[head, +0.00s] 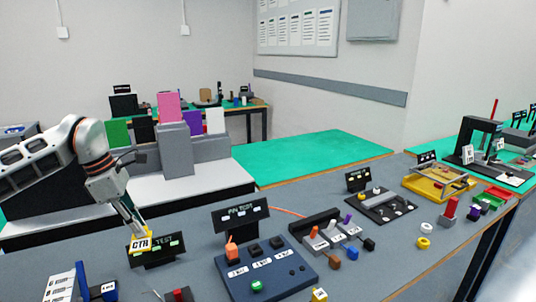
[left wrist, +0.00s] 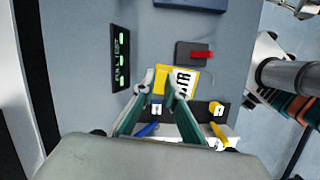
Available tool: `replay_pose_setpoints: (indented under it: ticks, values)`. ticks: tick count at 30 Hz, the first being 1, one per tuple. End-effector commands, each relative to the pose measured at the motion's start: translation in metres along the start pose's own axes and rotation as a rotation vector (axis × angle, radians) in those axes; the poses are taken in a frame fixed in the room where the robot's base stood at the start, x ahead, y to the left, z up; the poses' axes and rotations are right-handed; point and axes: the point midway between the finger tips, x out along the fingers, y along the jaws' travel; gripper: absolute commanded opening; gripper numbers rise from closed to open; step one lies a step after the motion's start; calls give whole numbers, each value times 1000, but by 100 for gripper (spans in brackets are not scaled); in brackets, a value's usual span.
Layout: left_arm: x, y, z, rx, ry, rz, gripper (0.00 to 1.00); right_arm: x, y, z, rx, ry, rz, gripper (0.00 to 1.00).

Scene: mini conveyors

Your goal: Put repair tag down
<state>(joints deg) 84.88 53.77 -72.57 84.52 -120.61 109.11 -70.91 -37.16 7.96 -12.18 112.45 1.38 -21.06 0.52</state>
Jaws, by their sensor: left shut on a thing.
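The repair tag, a small yellow and white plate with black letters, shows in the head view (head: 141,244) at lower left and in the left wrist view (left wrist: 183,80). My left gripper (head: 134,229) is shut on its edge; in the left wrist view both fingertips (left wrist: 163,86) meet at the tag. The tag overlaps the left part of a black TEST sign (head: 170,250) in the head view. In the left wrist view that sign (left wrist: 120,58) stands apart, to the left. I cannot tell whether the tag touches the table. My right gripper is not recognisable in either view.
A dark block with a red part (left wrist: 194,53) lies just beyond the tag. A black holder (left wrist: 197,111) with blue and yellow items is close to the fingers. A blue test panel (head: 265,272) stands to the right. Bare grey tabletop (head: 205,245) lies between.

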Motion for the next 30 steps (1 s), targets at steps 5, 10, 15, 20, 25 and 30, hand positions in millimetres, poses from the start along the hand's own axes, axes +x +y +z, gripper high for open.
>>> replay_pose_setpoints:
  ticks: [5,10,15,20,25,30]
  values:
    - [21,-29,17,318,1,-90,0,0,0,0,0,1,0,0]
    - [42,-63,29,678,2,-191,0,0,0,0,0,1,0,0]
    - [62,-99,36,1053,2,-295,0,0,0,0,0,0,0,0]
    - [78,-133,37,1407,2,-395,0,0,0,0,0,0,0,0]
    - [90,-162,34,1711,2,-479,0,0,0,0,0,-1,0,0]
    - [95,-177,31,1878,2,-522,0,0,0,1,0,-2,0,0]
